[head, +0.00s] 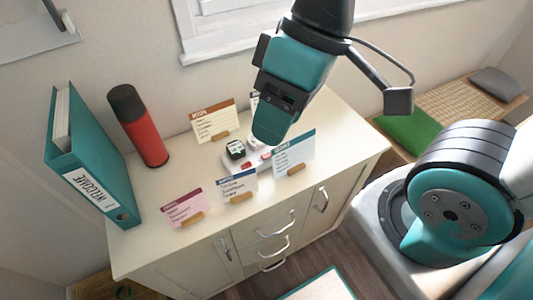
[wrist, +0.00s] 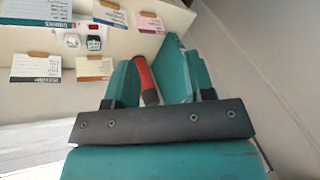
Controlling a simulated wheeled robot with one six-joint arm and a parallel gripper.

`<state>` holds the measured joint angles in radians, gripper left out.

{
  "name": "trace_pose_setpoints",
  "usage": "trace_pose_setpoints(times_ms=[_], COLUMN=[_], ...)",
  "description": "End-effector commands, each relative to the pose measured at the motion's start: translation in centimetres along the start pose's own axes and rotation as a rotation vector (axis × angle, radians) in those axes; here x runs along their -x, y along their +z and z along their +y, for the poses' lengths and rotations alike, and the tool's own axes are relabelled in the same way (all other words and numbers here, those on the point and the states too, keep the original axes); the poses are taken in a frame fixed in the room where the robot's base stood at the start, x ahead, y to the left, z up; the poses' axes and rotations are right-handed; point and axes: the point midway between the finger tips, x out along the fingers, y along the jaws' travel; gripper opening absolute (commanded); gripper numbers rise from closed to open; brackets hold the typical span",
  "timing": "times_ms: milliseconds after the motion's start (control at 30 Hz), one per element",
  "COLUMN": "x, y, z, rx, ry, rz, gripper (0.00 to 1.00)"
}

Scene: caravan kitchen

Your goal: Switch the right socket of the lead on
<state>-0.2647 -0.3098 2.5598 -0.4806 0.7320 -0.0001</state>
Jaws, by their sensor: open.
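The white lead (head: 229,158) lies on the cabinet top among small cards. A dark plug with a green mark (head: 236,149) sits in its left part, and small red switch spots show near its front. My gripper (head: 271,130) hangs over the lead's right part in the head view and hides much of it, including the right socket. The lead also shows small at the upper left of the wrist view (wrist: 83,28), away from between the jaws. My gripper (wrist: 160,80) is open and empty there. I cannot tell how the right switch is set.
Cards on wooden stands surround the lead: orange (head: 213,121), teal (head: 294,153), blue (head: 238,184) and pink (head: 182,207). A red flask (head: 144,132) and a teal binder (head: 88,155) stand at the left. The cabinet top's right end (head: 350,136) is clear.

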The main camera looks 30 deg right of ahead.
Motion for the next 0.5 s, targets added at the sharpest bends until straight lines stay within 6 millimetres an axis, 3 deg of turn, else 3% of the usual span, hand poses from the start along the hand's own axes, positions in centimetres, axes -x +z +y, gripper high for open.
trace_pose_setpoints(times_ms=[33, 133, 200, 500], x=[-0.2, -1.4, -2.9, -11.0], y=[-0.1, -0.8, -1.8, -6.1], z=[0.2, 1.8, 3.9, 17.5], rx=[-0.005, -0.044, -0.094, -0.408], ry=[0.002, 0.017, 0.037, 0.166], rz=[-0.001, -0.007, -0.015, -0.065], gripper=[0.37, 0.14, 0.00, 0.00])
